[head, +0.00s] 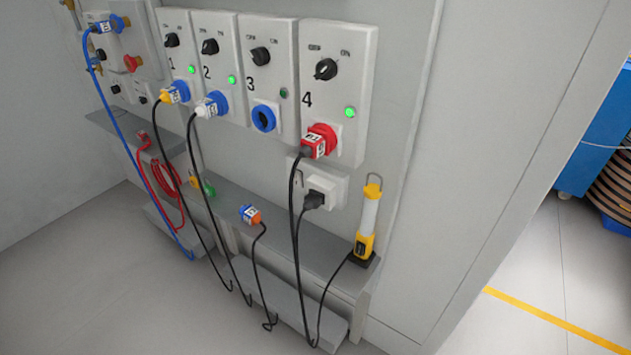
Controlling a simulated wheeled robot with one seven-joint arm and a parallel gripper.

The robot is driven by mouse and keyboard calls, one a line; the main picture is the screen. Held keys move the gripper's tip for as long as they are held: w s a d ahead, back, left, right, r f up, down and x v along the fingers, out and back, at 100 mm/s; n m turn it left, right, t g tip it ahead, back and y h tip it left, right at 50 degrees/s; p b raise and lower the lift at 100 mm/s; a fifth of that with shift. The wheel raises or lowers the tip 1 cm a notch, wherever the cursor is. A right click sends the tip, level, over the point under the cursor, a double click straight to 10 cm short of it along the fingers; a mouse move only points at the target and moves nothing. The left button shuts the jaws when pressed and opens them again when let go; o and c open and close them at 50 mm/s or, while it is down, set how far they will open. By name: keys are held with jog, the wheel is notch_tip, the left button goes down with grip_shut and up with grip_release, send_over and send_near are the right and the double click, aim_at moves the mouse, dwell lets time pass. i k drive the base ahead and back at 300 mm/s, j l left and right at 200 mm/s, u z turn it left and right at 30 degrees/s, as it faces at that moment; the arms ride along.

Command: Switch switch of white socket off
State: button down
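The white socket (331,183) is a small box on the wall below panel 4. A black plug (313,200) sits in its front, with a black cable hanging down. At its left part is a small switch (298,184), too small to tell which way it is set. My gripper is not in view.
Panel 4 (352,70), above the socket, holds a red plug (319,141) and a lit green light. Panels 1 to 3 are to its left. A yellow work lamp (366,225) stands on the grey ledge (325,255). Cables hang in front. Floor at right is clear.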

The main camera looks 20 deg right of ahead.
aim_at(298, 181)
jog(key=i+j, duration=0.2)
jog(key=i, duration=0.25)
jog(key=i+j, duration=0.15)
jog(key=i, duration=0.3)
